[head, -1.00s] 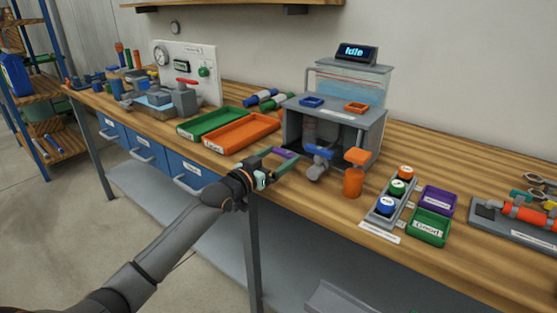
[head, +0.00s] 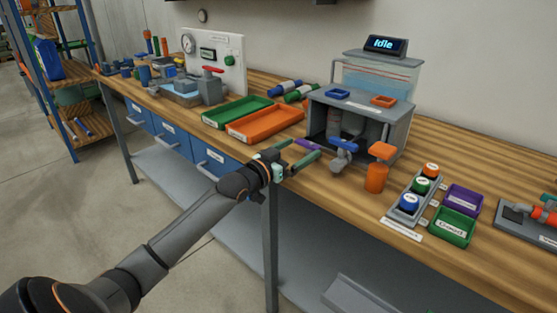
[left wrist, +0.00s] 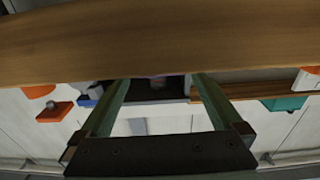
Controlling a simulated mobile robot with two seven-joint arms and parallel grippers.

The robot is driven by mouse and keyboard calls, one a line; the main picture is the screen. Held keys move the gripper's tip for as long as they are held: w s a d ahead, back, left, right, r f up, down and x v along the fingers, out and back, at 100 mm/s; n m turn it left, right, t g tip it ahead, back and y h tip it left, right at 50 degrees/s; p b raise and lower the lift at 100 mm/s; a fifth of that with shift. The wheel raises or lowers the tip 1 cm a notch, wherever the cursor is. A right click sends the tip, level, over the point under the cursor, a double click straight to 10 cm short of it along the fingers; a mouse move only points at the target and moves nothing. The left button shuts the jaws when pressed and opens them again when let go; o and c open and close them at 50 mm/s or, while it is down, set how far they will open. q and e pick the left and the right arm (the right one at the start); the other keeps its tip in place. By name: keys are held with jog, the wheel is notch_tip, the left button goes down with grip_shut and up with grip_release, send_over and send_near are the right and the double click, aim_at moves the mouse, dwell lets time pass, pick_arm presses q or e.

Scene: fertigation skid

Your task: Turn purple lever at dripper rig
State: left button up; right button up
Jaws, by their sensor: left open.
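The purple lever (head: 307,144) shows at the front left of the dripper rig (head: 400,128), a grey stand with a clear tank. My left gripper (head: 304,150) has green fingers, spread apart and pointing at the rig. The lever shows just beyond and between the fingertips; I cannot tell whether they touch it. In the left wrist view the open fingers (left wrist: 160,82) frame a dark gap with a faint purplish patch, partly hidden by a wooden edge. My right gripper is not in view.
A blue-handled valve (head: 343,146) and an orange-topped cylinder (head: 377,172) stand close to the right. Orange (head: 270,125) and green (head: 237,112) trays lie to the left. The display (head: 395,44) reads "Idle". The workbench edge passes beneath the gripper.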

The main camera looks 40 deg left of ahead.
pick_arm(q)
jog(key=s+a+p, duration=0.1)
jog(key=s, duration=1)
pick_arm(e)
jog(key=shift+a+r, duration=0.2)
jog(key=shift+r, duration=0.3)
